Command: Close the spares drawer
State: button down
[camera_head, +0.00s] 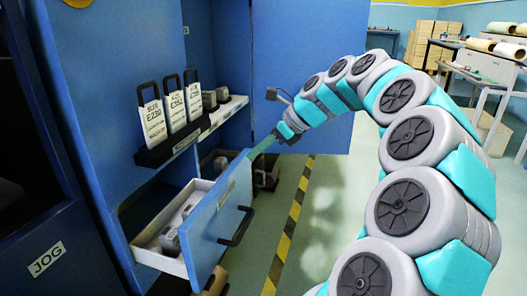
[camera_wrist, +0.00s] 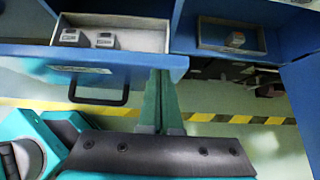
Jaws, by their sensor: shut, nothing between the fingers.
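The drawer (camera_head: 207,236) stands pulled out of the blue cabinet. It has a blue front, a dark bar handle (camera_head: 238,227) and a pale inside with grey parts in it. A small label on its front is too small to read. In the wrist view the drawer front (camera_wrist: 30,54) runs across the upper left, with the handle (camera_wrist: 98,102) below it. My gripper (camera_head: 258,150) is shut and empty at the far end of the drawer front. In the wrist view its green fingertips (camera_wrist: 160,73) overlap the front's right end; I cannot tell if they touch it.
A shelf (camera_head: 165,152) with several tagged padlock-like items sits above the drawer. A blue door panel (camera_head: 310,90) stands open behind my gripper. A second pale tray (camera_wrist: 205,35) holds a small box. Yellow-black floor tape (camera_head: 287,235) crosses clear floor. Benches stand far right.

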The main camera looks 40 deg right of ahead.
jog(key=shift+w+a, duration=0.1)
jog(key=w+a+p, duration=0.9)
jog(key=w+p, duration=0.3)
jog(key=shift+w+a, duration=0.15)
jog(key=shift+a, duration=0.1)
dwell(0.4)
